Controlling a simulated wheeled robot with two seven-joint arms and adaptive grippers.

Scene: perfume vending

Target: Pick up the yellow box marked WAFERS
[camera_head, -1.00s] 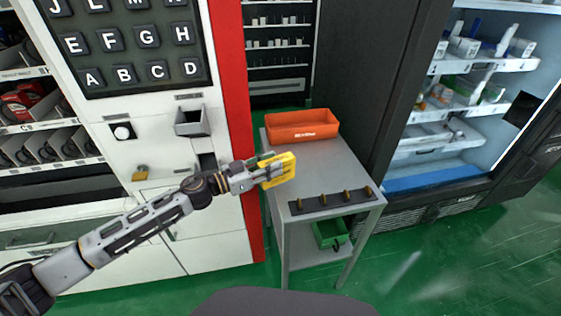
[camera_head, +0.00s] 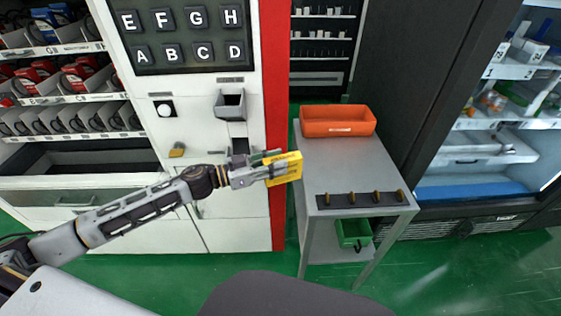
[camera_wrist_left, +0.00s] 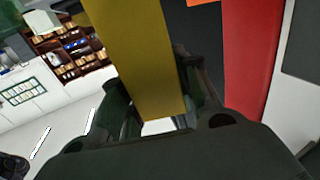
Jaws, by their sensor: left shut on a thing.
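The yellow box (camera_head: 285,167) is held at the tip of my left gripper (camera_head: 268,168), left of the grey table's near-left edge in the head view. The gripper is shut on the box. In the left wrist view the yellow box (camera_wrist_left: 140,55) stands large between the two dark fingers (camera_wrist_left: 160,105). The lettering on the box is too small to read. My right gripper is not in view.
A grey table (camera_head: 330,175) carries an orange bin (camera_head: 338,129) and a dark strip with several brass pegs (camera_head: 358,198). A green bin (camera_head: 353,232) is on its lower shelf. A white vending machine (camera_head: 190,110) stands behind my left arm; an open-fronted fridge (camera_head: 475,187) is at right.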

